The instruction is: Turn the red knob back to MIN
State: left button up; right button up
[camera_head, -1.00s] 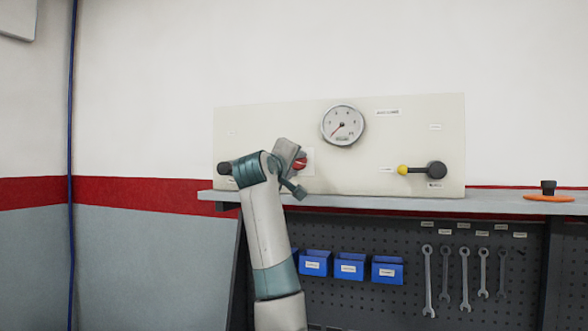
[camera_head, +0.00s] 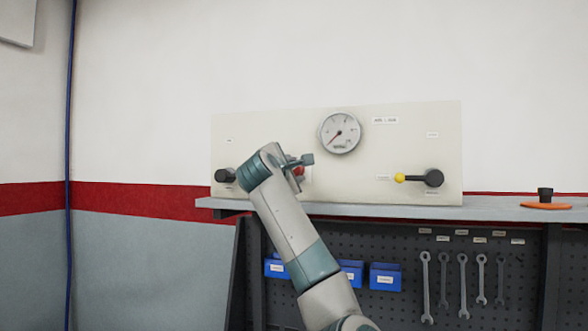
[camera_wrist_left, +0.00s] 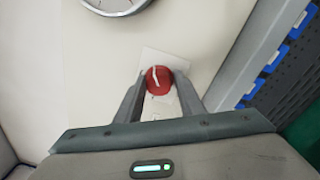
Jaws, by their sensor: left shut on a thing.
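The red knob (camera_wrist_left: 158,79) is on the cream panel (camera_head: 400,140), with a pale pointer line across its face. It also shows in the head view (camera_head: 299,171), mostly hidden behind my wrist. My left gripper (camera_wrist_left: 160,85) is shut on the knob, one finger on each side of it. The knob's MIN marking cannot be read in these frames. The round gauge (camera_head: 340,132) above right of the knob has its red needle at the lower left. My right gripper is not in view.
A black fitting (camera_head: 225,175) sits left of the knob, and a yellow-tipped black lever (camera_head: 420,178) at the right. The grey shelf (camera_head: 490,211) runs below the panel. Blue bins (camera_head: 385,277) and wrenches (camera_head: 463,285) hang under it. An orange disc (camera_head: 546,205) lies at right.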

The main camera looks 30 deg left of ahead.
pick_arm(q)
jog(key=n, duration=0.1)
jog(key=r+n+p, duration=0.1)
jog(key=n, duration=0.1)
jog(key=shift+s, duration=0.1)
jog(key=shift+a+f+n+g+p, duration=0.15)
jog(key=shift+n+p, duration=1.05)
jog(key=shift+n, duration=0.7)
jog(key=shift+a+r+n+g+p, duration=0.15)
jog(key=shift+n+p, duration=1)
jog(key=shift+n, duration=0.75)
jog(key=shift+d+f, duration=0.1)
jog(key=shift+f, duration=0.05)
jog(key=o, duration=0.7)
jog(key=shift+f, duration=0.1)
jog(key=shift+o, duration=1.3)
